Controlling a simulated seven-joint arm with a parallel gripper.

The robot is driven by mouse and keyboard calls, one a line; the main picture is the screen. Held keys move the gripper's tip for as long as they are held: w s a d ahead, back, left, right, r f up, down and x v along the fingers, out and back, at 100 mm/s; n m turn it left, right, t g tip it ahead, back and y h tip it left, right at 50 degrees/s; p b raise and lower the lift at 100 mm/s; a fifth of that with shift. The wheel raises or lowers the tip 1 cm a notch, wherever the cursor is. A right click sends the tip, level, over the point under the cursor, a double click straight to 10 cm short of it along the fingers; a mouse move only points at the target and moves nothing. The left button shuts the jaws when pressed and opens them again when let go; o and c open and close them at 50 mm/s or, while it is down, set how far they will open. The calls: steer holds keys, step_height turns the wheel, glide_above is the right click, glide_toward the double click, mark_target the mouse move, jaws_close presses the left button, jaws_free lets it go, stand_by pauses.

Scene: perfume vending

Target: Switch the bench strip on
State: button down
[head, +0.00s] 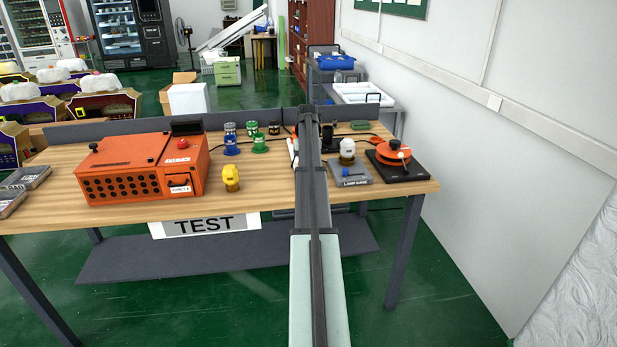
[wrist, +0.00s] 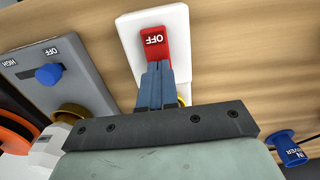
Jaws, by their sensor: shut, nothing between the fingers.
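The bench strip (wrist: 181,22) is a white block on the wooden bench, with a red rocker switch (wrist: 152,45) whose visible face reads OFF. In the head view only a white sliver of the strip (head: 293,152) shows beside my arm. My gripper (wrist: 157,68) is shut and empty. Its fingertips are at the near end of the red switch and cover that end in the wrist view. I cannot tell whether they touch or press it. In the head view my arm hides the fingertips.
A grey lamp base (head: 350,173) with a blue knob (wrist: 48,74) stands close to the right of my arm in the head view. An orange machine (head: 140,167), a yellow cap-like piece (head: 231,178), blue and green pieces, and an orange-topped black device (head: 398,170) share the bench.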

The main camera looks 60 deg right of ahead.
steer(key=shift+f, duration=0.25)
steer(key=shift+r, duration=3.55)
steer(key=s+a+f+n+g+y, duration=0.1)
steer(key=s+a+f+n, duration=0.1)
steer(key=a+f, duration=1.95)
steer(key=s+a+f+n+g+y, duration=0.1)
steer(key=s+a+f+n+g, duration=0.1)
steer(key=a+f, duration=2)
steer(key=s+a+f+n, duration=0.1)
steer(key=s+a+f, duration=0.2)
steer(key=a, duration=0.3)
steer(key=s+a+f+g, duration=0.1)
steer(key=s+a+f, duration=0.1)
steer(key=s+a, duration=0.25)
steer(key=s+a+f+n, duration=0.1)
steer(key=s+a+f, duration=0.2)
steer(key=a, duration=0.4)
steer(key=s+a+f+n+g+h, duration=0.1)
steer(key=s+a, duration=0.3)
steer(key=s, duration=0.5)
steer(key=s+a+f+n+g+h, duration=0.1)
steer(key=s+a+f, duration=0.3)
steer(key=s, duration=0.5)
steer(key=shift+a+f+n+g, duration=0.35)
steer(key=shift+a+n+g, duration=0.05)
steer(key=shift+a+n, duration=0.15)
